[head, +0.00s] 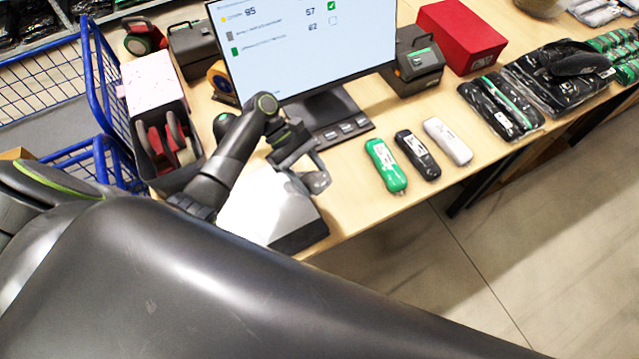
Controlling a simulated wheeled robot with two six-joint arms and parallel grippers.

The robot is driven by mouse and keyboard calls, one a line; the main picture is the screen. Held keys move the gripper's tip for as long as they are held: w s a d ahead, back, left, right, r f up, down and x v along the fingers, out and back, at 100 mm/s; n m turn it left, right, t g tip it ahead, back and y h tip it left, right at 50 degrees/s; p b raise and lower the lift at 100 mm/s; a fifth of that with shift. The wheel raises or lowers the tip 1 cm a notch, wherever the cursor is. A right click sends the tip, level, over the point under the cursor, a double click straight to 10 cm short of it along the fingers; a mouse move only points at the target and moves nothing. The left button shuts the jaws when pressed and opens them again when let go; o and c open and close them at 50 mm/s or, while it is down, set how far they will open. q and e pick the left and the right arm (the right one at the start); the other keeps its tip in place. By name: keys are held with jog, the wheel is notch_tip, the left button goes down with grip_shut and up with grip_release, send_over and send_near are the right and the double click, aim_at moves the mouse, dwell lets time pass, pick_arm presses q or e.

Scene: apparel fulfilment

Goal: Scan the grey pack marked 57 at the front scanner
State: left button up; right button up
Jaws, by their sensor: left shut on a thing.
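My left gripper (300,172) is shut on a small grey pack (317,182), held just above the right back edge of a box with a bright pale top (262,205) at the table's front edge. That box looks like the front scanner. The gripper covers part of the pack, and no number on it can be read. The monitor (300,50) shows a grey row with 57 and a green tick, and a green row with 62 and an empty box. My right gripper is not in view.
A green pack (386,166), a black pack (417,155) and a white pack (448,141) lie in a row to the right. Black bagged packs (500,106) lie farther right, a red box (461,36) behind. A dark bin (165,145) stands left, beside blue wire baskets (100,90).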

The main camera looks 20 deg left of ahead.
aim_at(322, 182)
pick_arm(q)
jog(key=shift+r, duration=0.15)
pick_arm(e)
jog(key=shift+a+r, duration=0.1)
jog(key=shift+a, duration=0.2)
